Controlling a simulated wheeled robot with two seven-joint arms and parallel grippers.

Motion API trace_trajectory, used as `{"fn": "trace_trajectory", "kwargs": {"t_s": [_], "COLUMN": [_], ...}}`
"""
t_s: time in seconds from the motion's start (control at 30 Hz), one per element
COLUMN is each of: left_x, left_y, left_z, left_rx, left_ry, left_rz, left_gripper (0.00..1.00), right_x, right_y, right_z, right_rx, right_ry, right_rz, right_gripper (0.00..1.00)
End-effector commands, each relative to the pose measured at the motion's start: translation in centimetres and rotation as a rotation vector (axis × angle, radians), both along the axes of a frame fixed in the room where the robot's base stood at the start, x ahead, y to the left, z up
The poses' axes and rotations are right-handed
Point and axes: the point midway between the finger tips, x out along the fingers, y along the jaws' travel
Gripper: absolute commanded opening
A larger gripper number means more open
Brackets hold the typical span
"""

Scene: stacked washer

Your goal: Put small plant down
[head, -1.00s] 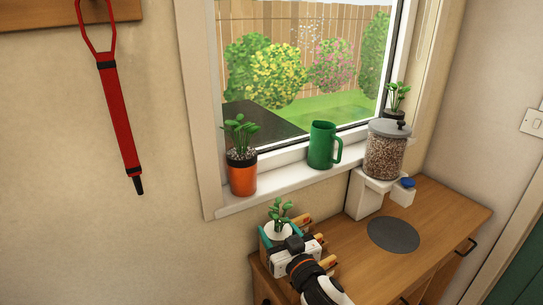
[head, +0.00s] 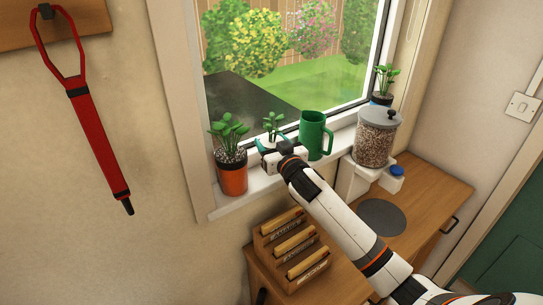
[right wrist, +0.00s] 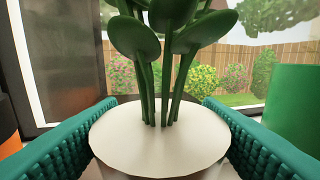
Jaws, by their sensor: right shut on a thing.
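The small plant (head: 272,124) has green leaves and a white pot. My right gripper (head: 271,147) is shut on the pot at the windowsill (head: 261,183), between the orange pot and the green mug. In the right wrist view the white pot (right wrist: 158,135) sits upright between the two teal finger pads, with green stems rising from it. The pot's base is hidden, so I cannot tell whether it touches the sill. My left gripper is not in view.
The orange potted plant (head: 233,174) stands close on the left, the green mug (head: 312,136) close on the right. A lidded jar (head: 376,138) and another plant (head: 386,80) are farther right. A wooden rack (head: 291,249) stands on the cabinet below.

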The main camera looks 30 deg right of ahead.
Motion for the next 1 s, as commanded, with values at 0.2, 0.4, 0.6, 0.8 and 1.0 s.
{"fn": "trace_trajectory", "kwargs": {"t_s": [0.2, 0.4, 0.6, 0.8, 1.0], "left_x": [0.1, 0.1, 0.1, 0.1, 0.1], "left_y": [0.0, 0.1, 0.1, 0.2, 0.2], "left_z": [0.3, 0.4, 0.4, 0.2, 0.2], "left_rx": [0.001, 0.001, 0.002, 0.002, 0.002], "left_ry": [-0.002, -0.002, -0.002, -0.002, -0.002], "left_rz": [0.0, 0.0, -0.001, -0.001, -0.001], "left_gripper": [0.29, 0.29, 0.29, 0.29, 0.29], "right_x": [0.0, 0.0, 0.0, 0.0, 0.0], "right_y": [0.0, 0.0, 0.0, 0.0, 0.0], "right_z": [-2.4, -4.3, -4.4, -4.7, -4.7], "right_rx": [0.002, 0.001, 0.0, 0.0, 0.0], "right_ry": [0.001, -0.003, -0.003, -0.002, -0.001], "right_rz": [0.0, 0.0, 0.0, 0.0, 0.0], "right_gripper": [0.29, 0.29, 0.29, 0.69, 0.81]}}
